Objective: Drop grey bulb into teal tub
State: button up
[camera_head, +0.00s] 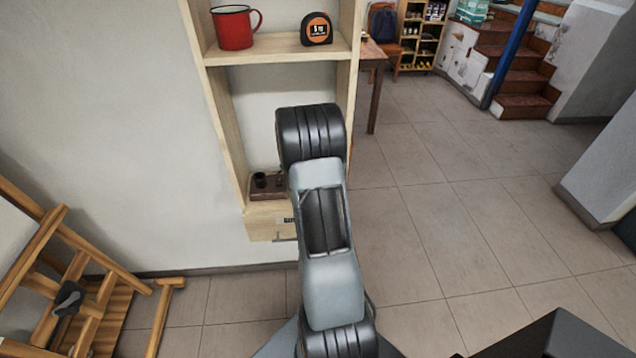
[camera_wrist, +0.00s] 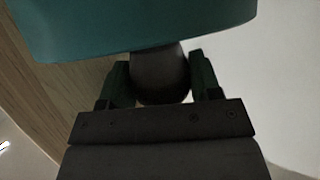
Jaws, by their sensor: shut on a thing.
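In the wrist view my gripper (camera_wrist: 160,76) is shut on the grey bulb (camera_wrist: 158,66), which sits dark and rounded between the two fingers. The teal tub (camera_wrist: 145,25) fills the top of the wrist view, its lower edge right against the bulb's upper end in the picture. I cannot tell whether bulb and tub touch. The tub's opening does not show. In the head view my arm covers the gripper, and neither the bulb nor the tub can be made out.
A pale wooden shelf unit (camera_head: 222,128) stands ahead, with a red mug (camera_head: 233,28) and a tape measure (camera_head: 316,29) on an upper board. A small dark item on a brown block (camera_head: 266,190) sits lower. A wooden easel (camera_head: 95,295) stands left. Tiled floor is clear at right.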

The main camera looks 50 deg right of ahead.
jog(key=shift+f+b, duration=0.55)
jog(key=shift+f, duration=0.4)
jog(key=o, duration=1)
jog(key=v, duration=1.4)
